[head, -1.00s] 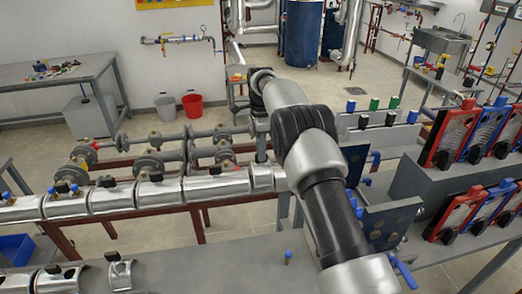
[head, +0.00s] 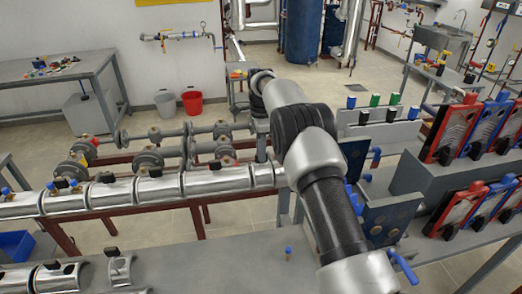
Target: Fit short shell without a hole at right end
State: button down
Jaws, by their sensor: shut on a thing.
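My gripper (head: 261,156) points down over the right end of the row of silver pipe shells, partly behind my arm in the head view. It is shut on a short silver shell (head: 263,175), and its fingers hide the shell's top. The short shell sits at the right end of the row, against or very near the neighbouring long shell (head: 212,184). I cannot tell whether it is fully seated. Another short shell (head: 121,269), with what looks like a cut-out in its side, lies on the grey bench in front.
More shells (head: 60,279) lie at the front left of the bench (head: 215,265). A small blue-topped peg (head: 288,252) stands on it. Flanged pipes (head: 150,160) run behind the row. Dark blue plates (head: 390,222) and red and blue framed plates (head: 455,130) stand to the right.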

jog(key=shift+f, duration=0.2)
jog(key=c, duration=1.7)
grip_release()
jog(key=shift+o, duration=0.2)
jog(key=shift+r, duration=0.1)
notch_tip(320, 180, up, 2)
jog(key=shift+r+p, duration=0.1)
jog(key=shift+p, duration=0.65)
jog(key=shift+r, duration=3.35)
